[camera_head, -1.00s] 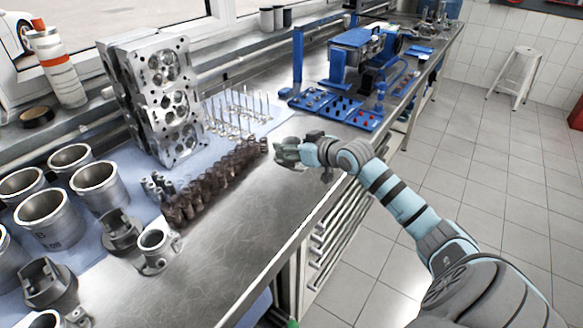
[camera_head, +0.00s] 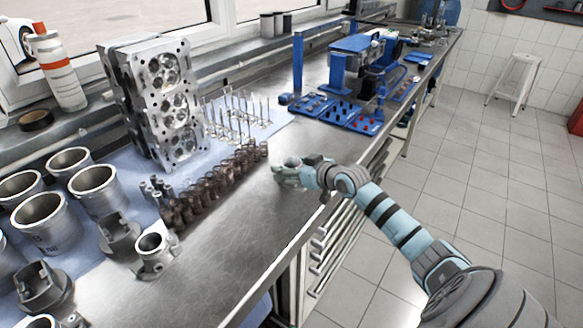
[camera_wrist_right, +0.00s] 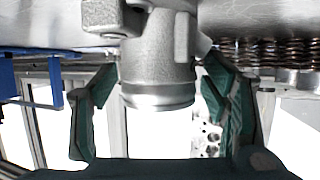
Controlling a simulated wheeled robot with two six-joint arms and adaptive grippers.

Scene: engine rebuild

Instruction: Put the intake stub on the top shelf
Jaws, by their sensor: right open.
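My right gripper (camera_head: 287,174) is at the bench top, right of the row of springs. In the right wrist view, my right gripper (camera_wrist_right: 160,68) is open, with one green-lined finger on each side of a grey metal stub, which looks like the intake stub (camera_wrist_right: 160,72). The stub has a round, bright-rimmed end and a flanged base at the metal surface. I cannot tell whether the fingers touch it. In the head view the stub is small and hard to separate from the fingers. My left gripper is not in view. I cannot identify the top shelf.
Springs (camera_head: 215,185) stand left of my right gripper, with valves (camera_head: 240,115) behind. A cylinder head (camera_head: 163,100), several cylinder liners (camera_head: 98,190) and a grey fitting (camera_head: 153,252) are further left. Blue trays (camera_head: 345,113) lie beyond. The bench's front strip (camera_head: 235,235) is clear.

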